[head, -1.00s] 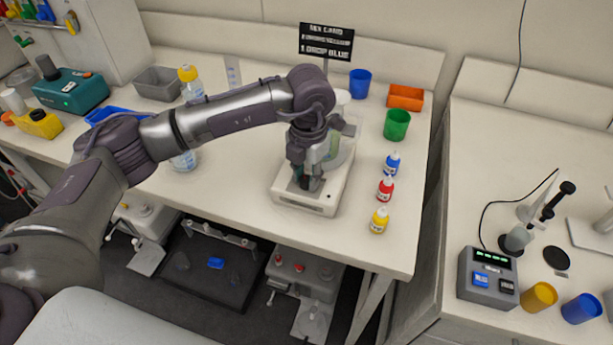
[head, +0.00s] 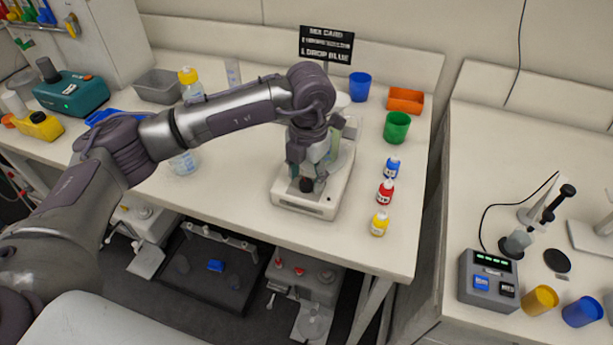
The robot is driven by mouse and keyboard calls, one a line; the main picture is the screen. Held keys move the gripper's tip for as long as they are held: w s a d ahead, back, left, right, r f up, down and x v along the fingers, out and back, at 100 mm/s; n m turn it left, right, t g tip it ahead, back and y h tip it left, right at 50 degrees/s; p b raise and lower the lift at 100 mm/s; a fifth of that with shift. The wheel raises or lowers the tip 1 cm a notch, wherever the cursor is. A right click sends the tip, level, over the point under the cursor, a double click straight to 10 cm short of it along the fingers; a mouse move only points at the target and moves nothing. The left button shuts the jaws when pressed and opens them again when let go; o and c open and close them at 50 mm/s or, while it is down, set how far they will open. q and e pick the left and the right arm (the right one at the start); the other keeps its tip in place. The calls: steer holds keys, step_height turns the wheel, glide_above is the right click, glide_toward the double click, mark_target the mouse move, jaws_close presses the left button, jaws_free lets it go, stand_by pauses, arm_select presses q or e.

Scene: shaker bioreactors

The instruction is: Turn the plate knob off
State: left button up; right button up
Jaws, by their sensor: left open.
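The white plate device (head: 322,207) stands on the middle bench, near its front edge. Its dark round knob (head: 306,185) shows on the front part of the device. My left gripper (head: 306,174) points down just above the knob, open, with its fingers around or beside it; I cannot tell if they touch. A clear vessel (head: 343,135) with pale green content stands behind the gripper and is partly hidden by it. The knob's setting cannot be read. My right gripper is not in view.
Blue (head: 392,167), red (head: 386,191) and yellow (head: 380,223) dropper bottles stand right of the device. A green cup (head: 397,127), a blue cup (head: 360,86) and an orange tray (head: 405,101) lie farther back. A yellow-capped bottle (head: 190,88) stands behind my left arm.

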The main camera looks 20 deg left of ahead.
mark_target(308, 183)
arm_select(q)
step_height(308, 183, up, 11)
steer(key=shift+d, duration=0.15)
steer(key=shift+s, duration=0.1)
stand_by(0.5)
